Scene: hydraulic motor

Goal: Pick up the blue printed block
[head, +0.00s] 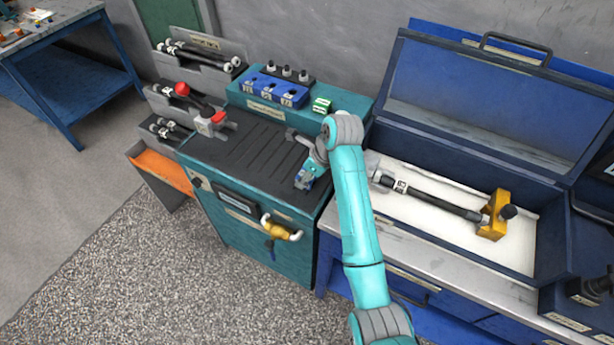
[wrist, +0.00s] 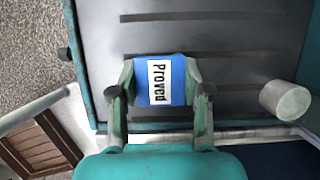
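The blue printed block (wrist: 175,70) has a white label reading "Proved". It sits between the two fingers of my gripper (wrist: 160,82) in the wrist view, with a finger against each side. My gripper looks shut on it. In the head view my gripper (head: 308,172) is low over the right front part of the teal workbench's dark ribbed top (head: 245,155). A small bit of blue shows at its fingertips there. Whether the block rests on the top or is just clear of it cannot be told.
A blue fixture with numbered sockets (head: 275,92) stands on the bench's rear ledge, beside a small green-and-white block (head: 321,105). A red-knobbed lever (head: 195,100) is at the left. An open blue case (head: 545,210) with a black-and-yellow tool (head: 440,200) lies right. A grey cylinder (wrist: 285,98) is right of my gripper.

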